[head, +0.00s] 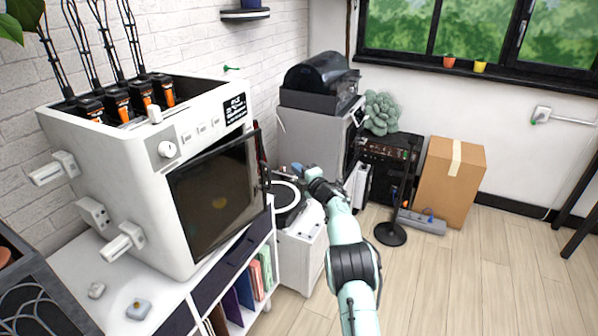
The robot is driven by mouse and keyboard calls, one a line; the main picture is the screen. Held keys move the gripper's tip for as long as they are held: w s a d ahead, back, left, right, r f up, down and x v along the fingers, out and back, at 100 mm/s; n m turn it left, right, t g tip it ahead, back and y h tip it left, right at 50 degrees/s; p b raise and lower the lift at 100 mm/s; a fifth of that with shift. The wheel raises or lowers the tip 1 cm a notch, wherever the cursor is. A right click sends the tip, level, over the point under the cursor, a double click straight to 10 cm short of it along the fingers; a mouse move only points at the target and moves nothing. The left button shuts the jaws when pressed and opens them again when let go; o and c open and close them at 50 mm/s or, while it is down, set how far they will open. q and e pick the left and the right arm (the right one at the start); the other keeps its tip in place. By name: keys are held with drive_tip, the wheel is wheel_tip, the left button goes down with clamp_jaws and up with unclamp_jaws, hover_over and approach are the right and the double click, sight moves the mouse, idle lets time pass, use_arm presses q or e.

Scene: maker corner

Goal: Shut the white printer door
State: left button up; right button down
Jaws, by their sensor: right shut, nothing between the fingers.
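The white printer (130,185) stands on a white shelf unit at the left. Its door (215,195) is a dark, see-through panel on the front. The door's right edge sticks out past the printer body, so it looks ajar; the gap behind it is mostly hidden. My right gripper (299,179) is shut and empty, a little to the right of the door's free edge and apart from it in the picture. My left gripper is not in view.
The white shelf unit (78,254) holds books below. Right of the door are a round black-and-white device (285,197) and a grey machine (308,135). A cardboard box (450,185) and a black stand (391,234) are on the floor.

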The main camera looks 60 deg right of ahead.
drive_tip(key=s+a+f+m+g+h+b, duration=0.1)
drive_tip(key=s+a+m+b, duration=0.35)
drive_tip(key=a+m, duration=0.55)
drive_tip(key=s+a+f+m+h+b, duration=0.1)
drive_tip(key=s+a+m+b, duration=0.2)
drive_tip(key=s+a+m, duration=0.5)
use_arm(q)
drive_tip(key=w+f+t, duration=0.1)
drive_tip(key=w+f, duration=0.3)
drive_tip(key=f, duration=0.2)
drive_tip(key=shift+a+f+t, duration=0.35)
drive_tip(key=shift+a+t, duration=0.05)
use_arm(e)
drive_tip(key=w+d, duration=0.3)
drive_tip(key=w, duration=0.4)
drive_tip(key=w+d+m, duration=0.1)
drive_tip(key=w+d, duration=0.1)
drive_tip(key=w, duration=0.4)
drive_tip(key=shift+w+d+f, duration=0.3)
drive_tip(key=shift+w+d, duration=0.05)
drive_tip(key=shift+d, duration=0.05)
